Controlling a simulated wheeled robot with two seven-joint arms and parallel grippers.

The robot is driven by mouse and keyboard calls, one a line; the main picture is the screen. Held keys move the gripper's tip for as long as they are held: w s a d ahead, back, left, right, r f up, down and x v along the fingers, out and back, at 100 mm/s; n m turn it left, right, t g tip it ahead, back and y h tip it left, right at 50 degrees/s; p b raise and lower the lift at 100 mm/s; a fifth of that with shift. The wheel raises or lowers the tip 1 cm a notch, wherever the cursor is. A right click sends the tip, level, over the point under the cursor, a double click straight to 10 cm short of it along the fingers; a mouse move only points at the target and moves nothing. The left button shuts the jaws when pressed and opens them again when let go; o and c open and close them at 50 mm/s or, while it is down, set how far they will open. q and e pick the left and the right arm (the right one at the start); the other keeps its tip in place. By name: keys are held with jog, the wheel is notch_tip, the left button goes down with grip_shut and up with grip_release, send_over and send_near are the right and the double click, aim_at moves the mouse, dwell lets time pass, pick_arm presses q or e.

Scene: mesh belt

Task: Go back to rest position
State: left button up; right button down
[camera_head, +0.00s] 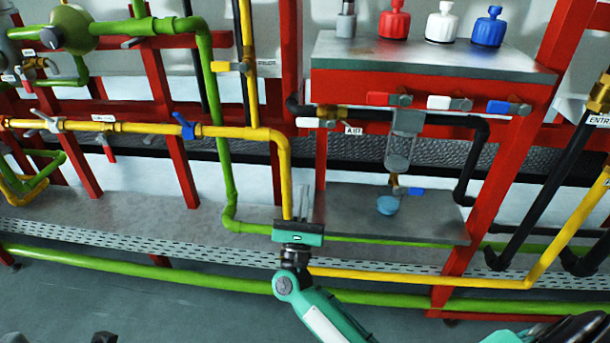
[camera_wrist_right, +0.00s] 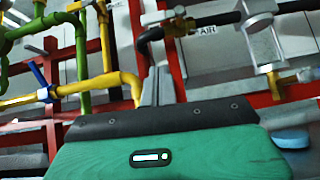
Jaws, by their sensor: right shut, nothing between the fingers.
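My right gripper (camera_head: 305,203) is in the middle of the head view, in front of the pipe rack, with its fingers pointing up. Its fingers are together and nothing is between them. It stands just right of the yellow pipe's downward run (camera_head: 286,180) and left of the grey lower shelf (camera_head: 440,222). In the right wrist view the gripper's closed fingers (camera_wrist_right: 157,88) show above its green body, with the yellow pipe (camera_wrist_right: 125,78) just left of them. I cannot tell whether they touch the pipe. My left gripper does not show clearly in the head view.
Green pipes (camera_head: 225,170) and yellow pipes cross the red frame (camera_head: 170,120). A clear cylinder (camera_head: 401,150) hangs above a light-blue round piece (camera_head: 390,205) on the lower shelf. Red, white and blue capped items (camera_head: 440,22) stand on the upper shelf (camera_head: 340,55). Open floor (camera_head: 150,295) lies in front.

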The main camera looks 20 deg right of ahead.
jog(key=shift+s+a+f, duration=0.2)
jog(key=shift+s+f, duration=0.1)
jog(key=shift+f, duration=0.05)
dwell(0.3)
